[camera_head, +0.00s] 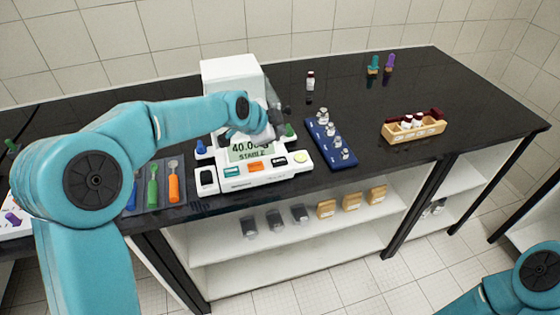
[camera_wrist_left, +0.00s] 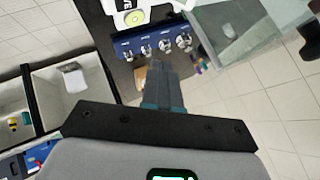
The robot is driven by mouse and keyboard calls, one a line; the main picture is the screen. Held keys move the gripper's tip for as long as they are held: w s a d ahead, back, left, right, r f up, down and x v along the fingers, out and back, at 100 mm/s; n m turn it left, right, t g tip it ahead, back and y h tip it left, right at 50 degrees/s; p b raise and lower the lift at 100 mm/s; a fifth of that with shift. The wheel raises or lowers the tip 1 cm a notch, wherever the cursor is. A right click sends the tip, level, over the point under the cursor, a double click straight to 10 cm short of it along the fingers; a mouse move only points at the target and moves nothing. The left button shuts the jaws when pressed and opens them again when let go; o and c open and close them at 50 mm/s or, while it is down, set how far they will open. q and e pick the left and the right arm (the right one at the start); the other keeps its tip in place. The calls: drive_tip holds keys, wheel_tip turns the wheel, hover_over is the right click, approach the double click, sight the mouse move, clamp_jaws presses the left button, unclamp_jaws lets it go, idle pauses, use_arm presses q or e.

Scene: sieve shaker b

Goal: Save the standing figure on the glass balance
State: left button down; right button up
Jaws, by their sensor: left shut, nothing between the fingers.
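The white balance (camera_head: 252,177) stands near the counter's front edge with its box-shaped draft shield behind. Its display (camera_head: 250,151) shows a figure starting 40.0 above the word STABLE; my left arm hides the last part. Its front has teal, orange and black keys, a round yellow-green button (camera_head: 300,157) and a black-and-white key at the left. My left gripper (camera_head: 276,113) is above the balance, behind the display, partly hidden by its wrist. In the left wrist view its fingers (camera_wrist_left: 162,82) are together and empty; the balance's corner (camera_wrist_left: 137,16) shows beyond them. My right gripper is out of view.
A blue rack of metal weights (camera_head: 338,150) stands right of the balance. Coloured spatulas (camera_head: 152,185) lie left of the balance. The black counter's right end is mostly clear.

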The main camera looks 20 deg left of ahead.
sight(277, 163)
use_arm(q)
wheel_tip(277, 163, down, 8)
drive_tip(key=b, duration=0.4)
drive_tip(key=shift+w+r+b, duration=0.1)
drive_tip(key=shift+r+b, duration=0.15)
drive_tip(key=shift+b, duration=0.05)
drive_tip(key=shift+a+f, duration=0.1)
drive_tip(key=shift+f, duration=0.1)
drive_tip(key=shift+r, duration=0.15)
drive_tip(key=shift+b, duration=0.3)
idle(0.9)
drive_tip(key=shift+f+b, duration=0.5)
